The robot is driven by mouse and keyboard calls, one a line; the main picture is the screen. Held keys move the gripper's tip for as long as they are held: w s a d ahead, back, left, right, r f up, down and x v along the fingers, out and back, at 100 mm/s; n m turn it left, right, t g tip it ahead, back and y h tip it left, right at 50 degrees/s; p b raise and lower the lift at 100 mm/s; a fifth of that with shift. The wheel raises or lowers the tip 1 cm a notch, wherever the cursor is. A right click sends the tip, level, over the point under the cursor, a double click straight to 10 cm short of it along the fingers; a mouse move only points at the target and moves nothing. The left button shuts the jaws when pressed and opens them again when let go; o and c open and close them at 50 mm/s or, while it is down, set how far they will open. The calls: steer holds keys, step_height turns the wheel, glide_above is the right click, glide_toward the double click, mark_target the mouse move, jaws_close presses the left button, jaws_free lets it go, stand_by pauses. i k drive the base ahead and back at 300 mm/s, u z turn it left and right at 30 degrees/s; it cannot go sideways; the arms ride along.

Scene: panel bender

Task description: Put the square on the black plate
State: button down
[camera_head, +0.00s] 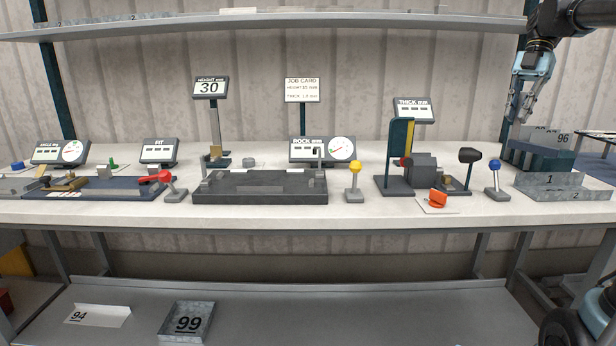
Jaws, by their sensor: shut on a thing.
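My gripper (528,105) hangs at the upper right, above the dark green box at the right end of the bench. Its fingers are closed together on a thin grey piece, mostly hidden by the fingers; its shape is too small to tell, so I cannot say for sure that it is the square. A thick black plate (260,187) lies flat in the middle of the bench, well to the left of my gripper. Small upright grey parts stand at its left end and back right. No other clear square shows.
The dark green box (540,157) and a metal tray (562,187) stand below my gripper. A blue-knobbed lever (494,165), the thickness gauge (422,170) and a yellow-knobbed lever (354,170) stand between it and the plate. A shelf (270,25) runs above.

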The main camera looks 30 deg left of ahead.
mark_target(264, 181)
steer(key=k, duration=0.35)
steer(key=u, duration=1.55)
steer(key=i, duration=0.65)
steer(key=u, duration=0.25)
